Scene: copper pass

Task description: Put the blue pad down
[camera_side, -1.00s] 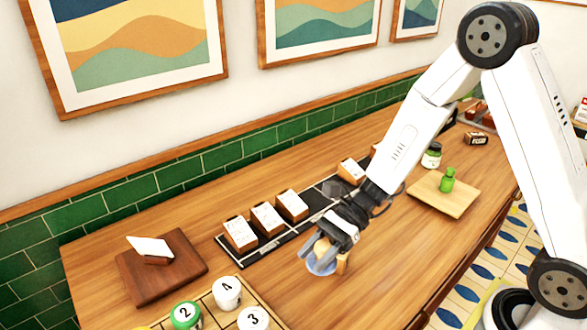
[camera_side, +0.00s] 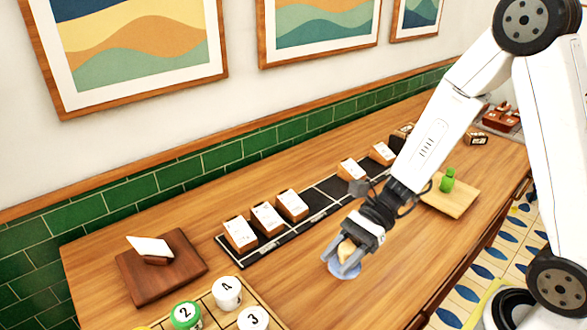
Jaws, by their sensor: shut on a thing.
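My gripper (camera_side: 346,258) is shut on a small tan wooden piece (camera_side: 346,249). The blue pad (camera_side: 345,271) is a pale blue round disc below the fingertips, close to the wooden table top. It looks to be the base of the tan piece or right under it. I cannot tell whether the pad touches the table. The fingers hide part of both.
A black rack (camera_side: 317,219) with several white-topped wooden blocks runs behind the gripper. A wooden tray (camera_side: 262,305) with numbered jars is at front left. A dark board (camera_side: 185,281) holds a white card. A light board (camera_side: 463,203) bears a green bottle. Table around the gripper is clear.

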